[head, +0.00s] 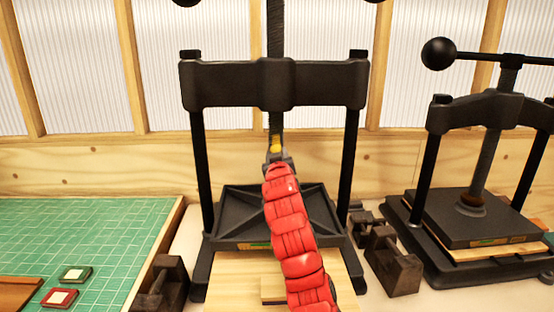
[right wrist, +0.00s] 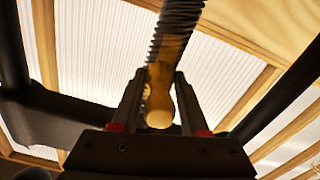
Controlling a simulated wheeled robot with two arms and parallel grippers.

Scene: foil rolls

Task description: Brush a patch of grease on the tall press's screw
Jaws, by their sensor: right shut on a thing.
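The tall press (head: 275,84) stands in the middle of the head view, its dark screw (head: 275,35) running down through the crossbeam. My right gripper (head: 276,152) is in front of the screw, below the crossbeam. It is shut on a brush, whose rounded tan wooden handle (right wrist: 160,105) shows between the fingers in the right wrist view. The threaded screw (right wrist: 178,28) rises just beyond the brush there. A small yellow spot shows at the fingertips in the head view; I cannot tell whether it is brush or grease. The bristles, and whether they touch the screw, are hidden. My left gripper is out of view.
A shorter press (head: 480,210) stands at the right. Dark weights (head: 393,262) sit between the presses, and another (head: 160,284) stands left of the tall press. A green cutting mat (head: 85,230) lies at the left with small tins (head: 60,297).

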